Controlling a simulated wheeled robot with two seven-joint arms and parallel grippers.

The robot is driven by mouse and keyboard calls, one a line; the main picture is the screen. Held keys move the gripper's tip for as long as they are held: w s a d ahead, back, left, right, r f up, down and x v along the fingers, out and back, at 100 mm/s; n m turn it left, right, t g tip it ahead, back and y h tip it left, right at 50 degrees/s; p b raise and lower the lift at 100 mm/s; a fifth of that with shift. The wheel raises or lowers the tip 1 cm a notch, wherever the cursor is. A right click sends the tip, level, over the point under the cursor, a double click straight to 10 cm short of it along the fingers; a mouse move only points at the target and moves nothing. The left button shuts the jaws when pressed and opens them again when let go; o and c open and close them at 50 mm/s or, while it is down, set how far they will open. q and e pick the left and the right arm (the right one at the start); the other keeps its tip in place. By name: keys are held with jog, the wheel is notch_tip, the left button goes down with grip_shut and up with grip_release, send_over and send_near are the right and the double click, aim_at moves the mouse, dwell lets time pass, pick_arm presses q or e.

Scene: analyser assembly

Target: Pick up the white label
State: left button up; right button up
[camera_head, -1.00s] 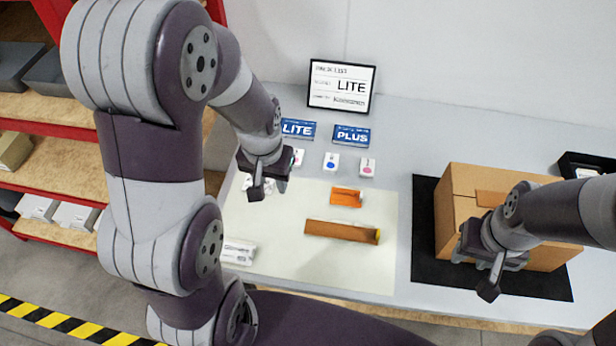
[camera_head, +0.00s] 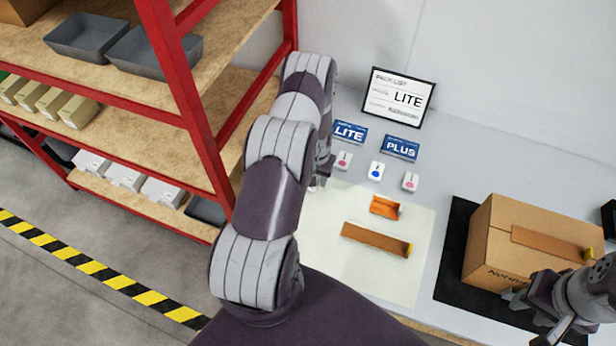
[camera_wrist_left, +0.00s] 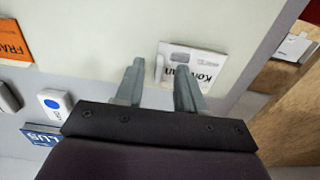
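The white label (camera_wrist_left: 205,64), with a grey strip and dark printed letters, lies on the pale mat (camera_wrist_left: 110,25) in the left wrist view. My left gripper (camera_wrist_left: 160,66) is open above the mat, and its right fingertip overlaps the label's left part in that view. In the head view my left arm hides the label and most of the left gripper. My right gripper (camera_head: 537,306) is beside the carton at lower right; its finger gap is unclear.
The cardboard carton (camera_head: 498,262) stands on a black mat (camera_head: 449,270). An orange piece (camera_head: 385,207) and a long brown piece (camera_head: 376,240) lie on the pale mat. Small white devices (camera_head: 376,171) and the LITE (camera_head: 350,133) and PLUS (camera_head: 400,148) boxes sit behind. Red-framed shelves (camera_head: 190,110) stand left.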

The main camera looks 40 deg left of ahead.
pick_arm(q)
jog(key=shift+f, duration=0.55)
grip_shut()
